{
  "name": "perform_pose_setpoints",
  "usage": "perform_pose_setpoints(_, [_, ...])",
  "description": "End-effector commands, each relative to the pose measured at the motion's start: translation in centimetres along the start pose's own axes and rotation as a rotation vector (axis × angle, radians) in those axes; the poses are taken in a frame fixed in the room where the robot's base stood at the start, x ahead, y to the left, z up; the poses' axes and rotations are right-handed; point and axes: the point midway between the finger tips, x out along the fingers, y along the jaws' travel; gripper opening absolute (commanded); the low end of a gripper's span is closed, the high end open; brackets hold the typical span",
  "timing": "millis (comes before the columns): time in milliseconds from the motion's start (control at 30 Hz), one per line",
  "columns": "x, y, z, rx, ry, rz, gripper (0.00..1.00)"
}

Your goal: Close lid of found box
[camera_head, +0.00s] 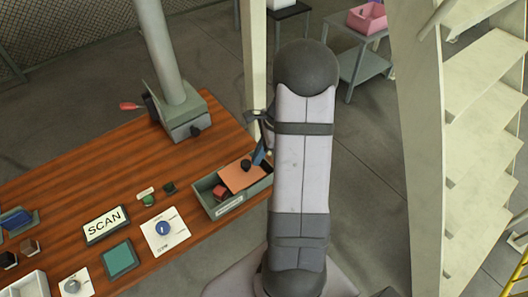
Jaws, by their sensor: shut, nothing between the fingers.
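A grey-green open-topped box (208,197) with a pale label on its front stands at the right edge of the wooden table. A salmon-coloured flat lid (238,180) with a dark knob (246,165) covers part of its top. The left part of the box is open and shows a red item (219,191) inside. My gripper (259,157) is shut and empty, with its bluish tip low at the lid's back right, near the knob. Whether it touches the lid I cannot tell. My pale arm link hides much of the gripper and the space right of the box.
The wooden table (150,135) holds a SCAN sign (104,225), a white card with a blue dial (164,231), a teal pad (119,258) and small buttons left of the box. A grey post (160,50) on a base stands behind. Stairs (475,150) rise at right.

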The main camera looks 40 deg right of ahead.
Motion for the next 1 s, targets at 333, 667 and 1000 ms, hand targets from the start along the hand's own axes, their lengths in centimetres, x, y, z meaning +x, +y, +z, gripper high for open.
perform_pose_setpoints(333, [2.3, 3.8, 7.0, -0.004, 0.0, 0.002, 0.0])
perform_pose_setpoints(667, [2.6, 4.3, 7.7, 0.001, -0.004, 0.006, 0.0])
perform_pose_setpoints(1000, [2.1, 4.2, 6.8, 0.003, -0.005, 0.006, 0.0])
